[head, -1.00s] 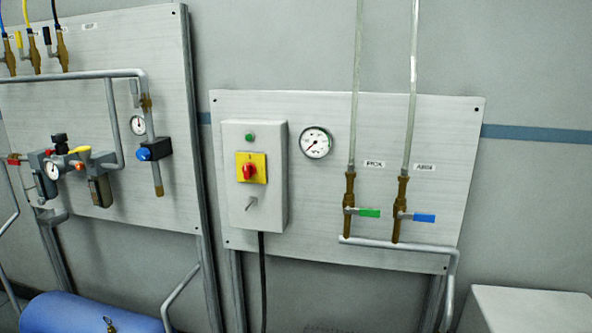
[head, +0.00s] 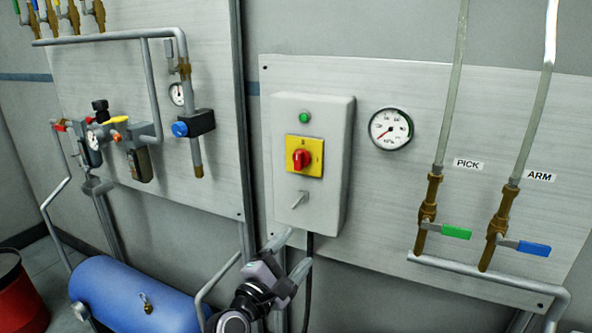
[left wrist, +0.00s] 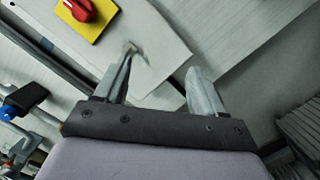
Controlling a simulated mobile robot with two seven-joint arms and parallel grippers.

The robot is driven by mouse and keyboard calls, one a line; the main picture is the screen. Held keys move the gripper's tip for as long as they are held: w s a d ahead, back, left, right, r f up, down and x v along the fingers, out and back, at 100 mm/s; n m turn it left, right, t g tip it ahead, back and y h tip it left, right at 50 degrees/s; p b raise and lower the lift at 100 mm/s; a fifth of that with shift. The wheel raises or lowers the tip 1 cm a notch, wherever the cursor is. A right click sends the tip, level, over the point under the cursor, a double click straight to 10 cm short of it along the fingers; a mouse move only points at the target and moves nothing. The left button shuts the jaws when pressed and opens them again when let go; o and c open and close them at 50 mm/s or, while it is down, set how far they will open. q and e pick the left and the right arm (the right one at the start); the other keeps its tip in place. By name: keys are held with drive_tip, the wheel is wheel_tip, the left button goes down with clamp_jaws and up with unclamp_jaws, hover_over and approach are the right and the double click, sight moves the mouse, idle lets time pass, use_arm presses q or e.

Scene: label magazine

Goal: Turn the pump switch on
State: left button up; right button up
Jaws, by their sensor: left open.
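A grey control box (head: 335,160) is on the right-hand panel. It carries a green button or lamp (head: 305,117), a red rotary knob (head: 301,158) on a yellow plate (head: 318,150), and a small metal toggle lever (head: 298,200) below. No label on the box reads as pump. My left gripper (head: 292,252) is open and empty, just below the box. In the left wrist view, the toggle lever (left wrist: 130,47) shows by the tip of the left-hand finger; I cannot tell whether they touch. The red knob (left wrist: 80,8) is at the top. My right gripper is not in view.
A round gauge (head: 391,130) is right of the box, then valves with green (head: 456,232) and blue (head: 534,248) handles under PICK and ARM labels. A black cable (head: 308,275) hangs below the box. A blue tank (head: 130,290) and red bin (head: 15,295) stand lower left.

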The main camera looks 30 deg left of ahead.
sight(297, 166)
use_arm(q)
drive_tip(key=w+a+r+n+t+y, duration=0.1)
drive_tip(key=w+a+r+n+t, duration=0.1)
drive_tip(key=r+n, duration=0.4)
drive_tip(key=w+a+r+n+t+y, duration=0.1)
drive_tip(key=w+r+n, duration=0.1)
drive_tip(key=r+n, duration=0.4)
drive_tip(key=shift+n+y, duration=0.3)
drive_tip(key=shift+y, duration=0.2)
drive_tip(key=shift+a+f+x, duration=0.15)
drive_tip(key=shift+a+x, duration=0.1)
drive_tip(key=shift+x, duration=0.9)
drive_tip(key=shift+a+f+x, duration=0.15)
drive_tip(key=shift+a+x, duration=0.1)
drive_tip(key=shift+x, duration=0.95)
drive_tip(key=shift+a+f+x, duration=0.2)
drive_tip(key=shift+x, duration=0.95)
drive_tip(key=shift+w, duration=0.15)
drive_tip(key=c, duration=1.1)
